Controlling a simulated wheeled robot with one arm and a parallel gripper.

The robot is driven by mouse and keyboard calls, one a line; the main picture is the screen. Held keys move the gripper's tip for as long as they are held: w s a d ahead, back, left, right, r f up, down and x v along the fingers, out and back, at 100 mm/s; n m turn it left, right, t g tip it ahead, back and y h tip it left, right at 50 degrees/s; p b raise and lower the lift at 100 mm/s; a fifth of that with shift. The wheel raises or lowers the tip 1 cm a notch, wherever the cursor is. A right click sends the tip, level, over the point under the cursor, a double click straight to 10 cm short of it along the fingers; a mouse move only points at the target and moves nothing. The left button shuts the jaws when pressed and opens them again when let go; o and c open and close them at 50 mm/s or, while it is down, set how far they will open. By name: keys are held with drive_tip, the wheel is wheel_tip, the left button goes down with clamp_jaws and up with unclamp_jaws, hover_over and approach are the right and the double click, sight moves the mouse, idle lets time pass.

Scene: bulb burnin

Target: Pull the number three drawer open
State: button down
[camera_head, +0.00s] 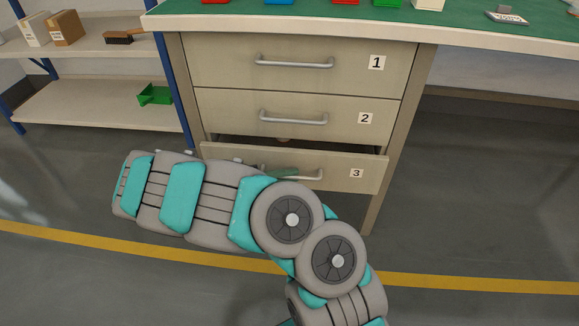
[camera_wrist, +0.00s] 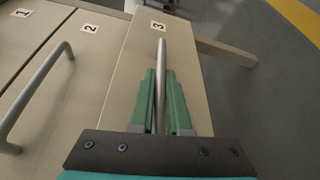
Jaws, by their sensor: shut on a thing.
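The number three drawer (camera_head: 340,173) is the lowest of three beige drawers under the workbench. It stands partly open, with a dark gap above its front, and something brownish shows faintly inside. Its silver bar handle (camera_wrist: 161,58) lies between the green fingers of my gripper (camera_wrist: 159,85) in the wrist view. My gripper is shut on this handle. In the head view my arm hides the left part of the drawer front, and only a bit of green finger shows at the handle. The drawer also shows in the wrist view (camera_wrist: 128,75), with its 3 label near the top.
Drawer one (camera_head: 230,62) and drawer two (camera_head: 228,110) are shut above. The green-topped bench (camera_head: 250,8) holds several items. A shelf (camera_head: 85,103) with boxes and a green bin (camera_head: 154,95) stands left. Grey floor to the right is clear, with a yellow line (camera_head: 480,286).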

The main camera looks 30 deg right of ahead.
drive_tip(key=s+a, duration=0.8)
drive_tip(key=s, duration=0.4)
drive_tip(key=s+a, duration=0.8)
drive_tip(key=s, duration=0.4)
drive_tip(key=shift+s+a+b, duration=0.35)
drive_tip(key=shift+b, duration=0.1)
drive_tip(key=c, duration=0.9)
unclamp_jaws()
drive_tip(key=shift+v, duration=3.85)
